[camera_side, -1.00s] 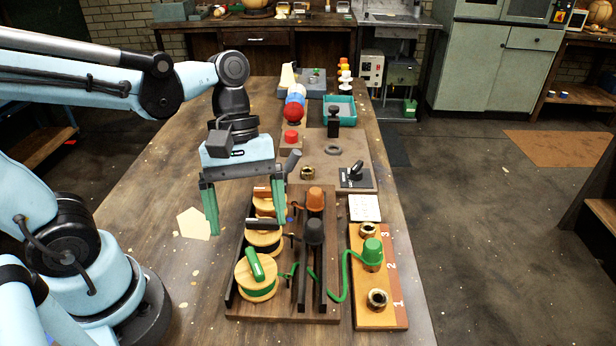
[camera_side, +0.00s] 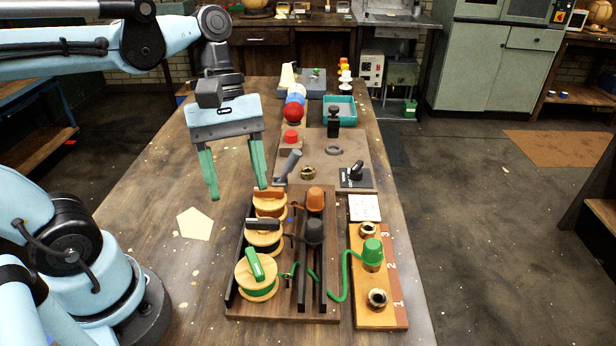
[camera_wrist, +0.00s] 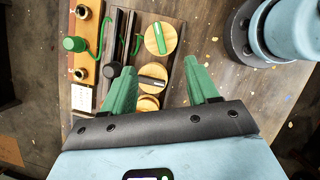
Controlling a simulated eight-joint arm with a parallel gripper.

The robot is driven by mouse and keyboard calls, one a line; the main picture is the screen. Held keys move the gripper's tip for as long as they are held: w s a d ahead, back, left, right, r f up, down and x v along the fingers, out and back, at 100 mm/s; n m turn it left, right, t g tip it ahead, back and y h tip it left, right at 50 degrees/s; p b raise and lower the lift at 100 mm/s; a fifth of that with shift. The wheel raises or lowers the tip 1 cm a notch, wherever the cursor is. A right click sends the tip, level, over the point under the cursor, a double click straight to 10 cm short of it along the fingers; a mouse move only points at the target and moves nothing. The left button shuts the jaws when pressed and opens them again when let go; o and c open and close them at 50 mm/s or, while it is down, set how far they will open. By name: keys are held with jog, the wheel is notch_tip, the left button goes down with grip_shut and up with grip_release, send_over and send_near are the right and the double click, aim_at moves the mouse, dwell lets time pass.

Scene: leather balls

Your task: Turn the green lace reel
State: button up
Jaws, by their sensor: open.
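The green lace reel (camera_side: 257,275) is a wooden disc with a green bar handle, nearest of several reels in a dark wooden rack. It also shows in the wrist view (camera_wrist: 160,38). A green lace runs from it to a green cap (camera_side: 372,251) on the numbered wooden board. My gripper (camera_side: 238,192) is open and empty, with green fingers pointing down. It hangs above the table, left of and beyond the reels, apart from the green reel. In the wrist view the fingers (camera_wrist: 163,78) point toward the rack.
A black-handled reel (camera_side: 264,240) and an orange-handled reel (camera_side: 269,204) sit in the same rack (camera_side: 329,308). Beside them stand a dark cap (camera_side: 314,232) and an orange cap (camera_side: 315,197). A grey lever (camera_side: 290,164) rises beyond the rack. The table to the left is mostly clear.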

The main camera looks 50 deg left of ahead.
aim_at(254, 260)
jog(key=shift+s+n, duration=0.15)
jog(key=shift+n, duration=0.25)
jog(key=shift+c, duration=1.3)
jog(key=shift+f, duration=0.15)
jog(key=shift+x, duration=5.9)
jog(key=shift+d, duration=0.15)
grip_shut()
